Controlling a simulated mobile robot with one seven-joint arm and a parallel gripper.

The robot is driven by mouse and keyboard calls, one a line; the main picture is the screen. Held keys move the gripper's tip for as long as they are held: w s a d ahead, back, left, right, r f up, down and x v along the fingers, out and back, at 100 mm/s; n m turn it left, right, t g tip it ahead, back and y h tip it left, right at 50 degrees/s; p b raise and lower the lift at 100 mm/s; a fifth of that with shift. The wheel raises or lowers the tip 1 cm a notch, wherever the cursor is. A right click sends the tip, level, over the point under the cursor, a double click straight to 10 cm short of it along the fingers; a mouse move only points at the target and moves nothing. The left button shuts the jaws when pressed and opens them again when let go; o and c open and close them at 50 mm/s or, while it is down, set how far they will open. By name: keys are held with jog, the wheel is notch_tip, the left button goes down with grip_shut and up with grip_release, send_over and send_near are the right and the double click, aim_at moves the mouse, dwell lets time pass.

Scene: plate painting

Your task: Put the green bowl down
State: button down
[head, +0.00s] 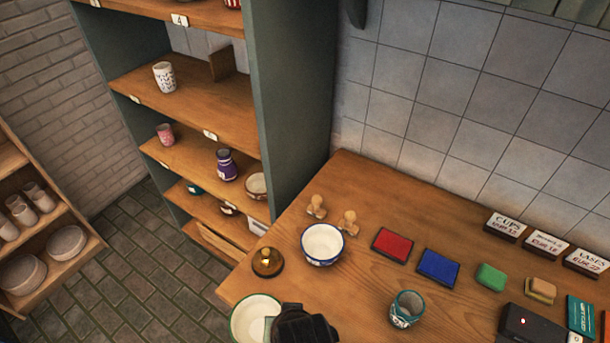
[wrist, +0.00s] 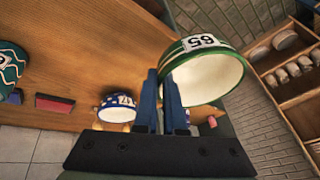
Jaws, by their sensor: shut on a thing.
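The green bowl is white inside with a green rim and shows in the head view (head: 250,317) at the bottom, over the table's front left edge. In the wrist view the bowl (wrist: 207,80) is tilted, with a number label on its green outer band. My gripper (wrist: 163,76) is shut on the bowl's near wall, and its blue fingers partly overlap it. In the head view my dark gripper (head: 300,325) is at the bowl's right side. I cannot tell how high the bowl is above the table.
The wooden table (head: 330,300) bears a blue-and-white bowl (head: 322,243), a brass bell-like object (head: 267,262), wooden stamps (head: 348,222), red (head: 393,245) and blue (head: 438,267) pads and a teal cup (head: 406,309). Bare wood lies between the blue-and-white bowl and the cup. Shelves (head: 190,95) stand behind left.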

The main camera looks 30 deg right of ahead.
jog(key=s+d+r+m+g+h+p, duration=0.1)
jog(key=s+d+r+m+h, duration=0.1)
jog(key=s+d+m, duration=0.3)
jog(key=s+d+r+m+g+h, duration=0.1)
jog(key=d+r+m, duration=0.1)
jog(key=d+m, duration=0.3)
jog(key=shift+n, duration=0.3)
jog(key=shift+s+d+f+p, duration=0.1)
jog(key=shift+d+f+p, duration=0.25)
jog(key=shift+f, duration=1.3)
jog(key=shift+w+d+f+p, duration=0.15)
jog(key=shift+d+f, duration=0.25)
jog(key=shift+f, duration=1.3)
jog(key=shift+s+d+f+p, duration=0.15)
jog(key=shift+d+f+p, duration=0.25)
jog(key=shift+f, duration=1.25)
jog(key=shift+f, duration=0.15)
jog(key=c, duration=1)
grip_release()
jog(key=v, duration=1.2)
jog(key=shift+b, duration=0.35)
